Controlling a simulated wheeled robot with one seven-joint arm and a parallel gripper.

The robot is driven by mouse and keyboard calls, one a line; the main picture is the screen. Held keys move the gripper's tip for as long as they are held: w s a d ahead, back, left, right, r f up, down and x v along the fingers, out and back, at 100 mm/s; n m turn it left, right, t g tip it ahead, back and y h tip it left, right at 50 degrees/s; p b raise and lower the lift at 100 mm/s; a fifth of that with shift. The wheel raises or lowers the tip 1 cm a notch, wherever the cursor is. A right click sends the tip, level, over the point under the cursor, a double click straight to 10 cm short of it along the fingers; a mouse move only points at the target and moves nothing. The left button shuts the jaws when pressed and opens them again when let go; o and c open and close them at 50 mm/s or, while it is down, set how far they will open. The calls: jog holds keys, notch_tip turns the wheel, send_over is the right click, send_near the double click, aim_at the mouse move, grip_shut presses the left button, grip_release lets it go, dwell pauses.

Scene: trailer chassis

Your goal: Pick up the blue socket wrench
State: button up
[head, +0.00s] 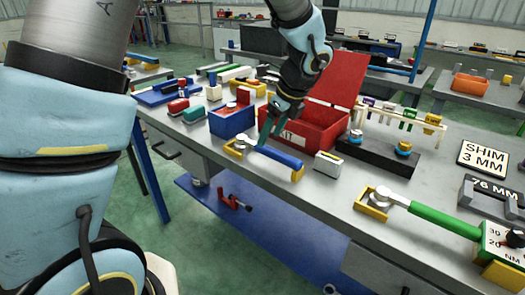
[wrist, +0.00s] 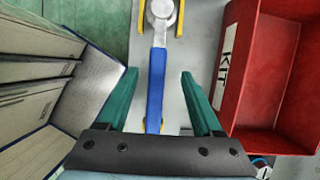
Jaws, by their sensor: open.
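The blue socket wrench (head: 280,158) lies on the bench near its front edge, its round metal head in a yellow cradle (head: 238,151) and its handle end at another yellow support (head: 297,173). In the wrist view its blue handle (wrist: 156,88) runs lengthwise between my fingers, with the metal head (wrist: 160,12) at the top. My gripper (head: 268,133) points down above the handle; its green fingers are open, one on each side in the wrist view (wrist: 158,74), with gaps to the handle. Whether the fingertips are down at handle height is unclear.
An open red box (head: 304,131) marked KIT stands close behind the wrench, also beside my right finger in the wrist view (wrist: 242,75). A blue box (head: 231,123) is to the left.

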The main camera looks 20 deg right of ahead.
aim_at(265, 147)
jog(key=shift+s+p+x, duration=0.15)
jog(key=shift+p+x, duration=0.15)
jog(key=shift+x, duration=1.05)
jog(key=shift+s+p+x, duration=0.15)
jog(key=shift+p+x, duration=0.1)
jog(key=shift+x, duration=1.05)
jog(key=shift+f, duration=0.1)
grip_shut()
